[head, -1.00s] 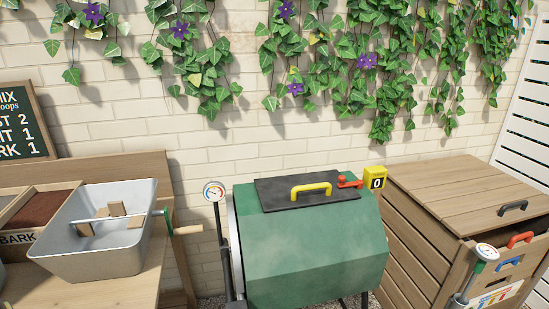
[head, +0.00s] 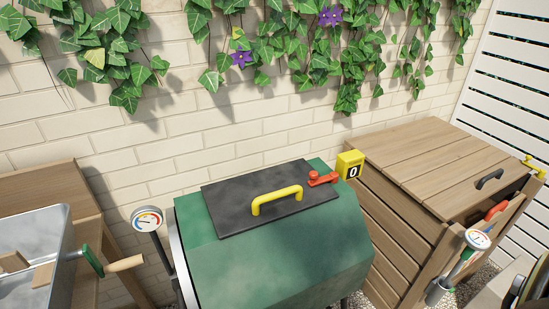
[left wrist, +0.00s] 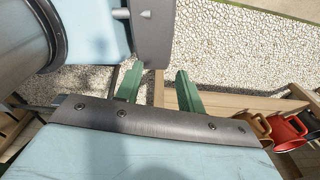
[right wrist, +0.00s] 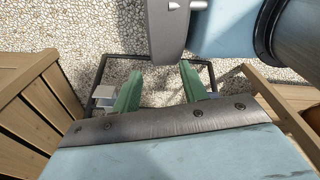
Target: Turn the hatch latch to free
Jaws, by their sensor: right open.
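The red hatch latch (head: 322,179) sits at the right end of the dark hatch (head: 230,205) on top of the green drum (head: 280,255). Its lever lies across the hatch's right edge, with a round red knob on it. A yellow handle (head: 277,199) is fixed on the hatch, which lies closed. Neither gripper shows in the head view. My left gripper (left wrist: 157,90) has its green fingers apart and empty above gravel and wood. My right gripper (right wrist: 161,88) is open and empty, above gravel and a dark frame. Neither wrist view shows the latch.
A yellow counter reading 0 (head: 350,164) stands beside the latch. A wooden bin (head: 440,175) is at right, a dial gauge (head: 146,219) left of the drum, and a metal tub (head: 40,255) at far left. Another gauge (head: 478,240) is at lower right. Space above the drum is clear.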

